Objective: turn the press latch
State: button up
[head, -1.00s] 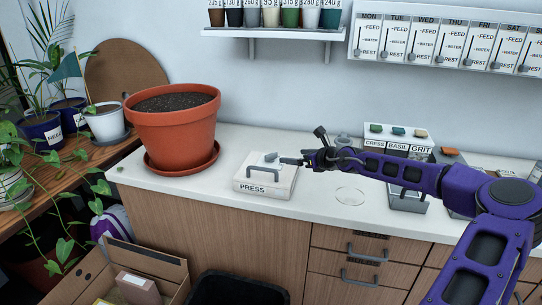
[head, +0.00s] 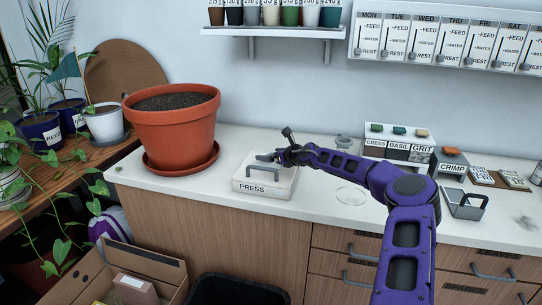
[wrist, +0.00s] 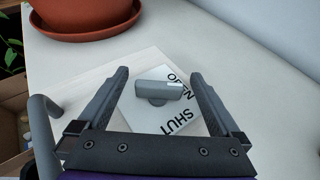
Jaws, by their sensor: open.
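The press (head: 264,182) is a low white box labelled PRESS, with a grey bar handle (head: 262,179) on its front side, on the white counter. In the wrist view its latch (wrist: 157,94) is a grey lever on a round pivot, beside the words OPEN and SHUT. The lever lies roughly crosswise, near the word OPEN. My gripper (wrist: 157,98) is open, with one finger on each side of the latch and a gap visible on both sides. In the head view my gripper (head: 268,157) is over the back of the press and partly hides the latch.
A large terracotta pot (head: 173,125) on a saucer (head: 181,163) stands left of the press. A clear round dish (head: 351,195) lies to the right, with the CRESS, BASIL and GRIT bins (head: 398,150) farther back. An open cardboard box (head: 135,270) sits below the counter.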

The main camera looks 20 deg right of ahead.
jog(key=c, duration=1.4)
jog(key=p, duration=0.1)
jog(key=h+p, duration=0.1)
jog(key=p, duration=0.1)
jog(key=shift+a+r+m, duration=0.15)
jog(key=shift+r+m, duration=0.1)
jog(key=shift+m, duration=0.15)
jog(key=shift+f+p, duration=0.1)
jog(key=shift+p, duration=0.6)
jog(key=shift+s+a+f+m+h+p, duration=0.15)
jog(key=shift+a+f+m+h+p, duration=0.5)
jog(key=shift+p, duration=0.5)
jog(key=shift+d+f, duration=0.15)
jog(key=shift+d+m+h+p, duration=0.2)
jog(key=shift+m+h+p, duration=0.15)
jog(key=shift+p, duration=0.25)
jog(key=shift+d+r, duration=0.2)
jog(key=shift+r, duration=0.1)
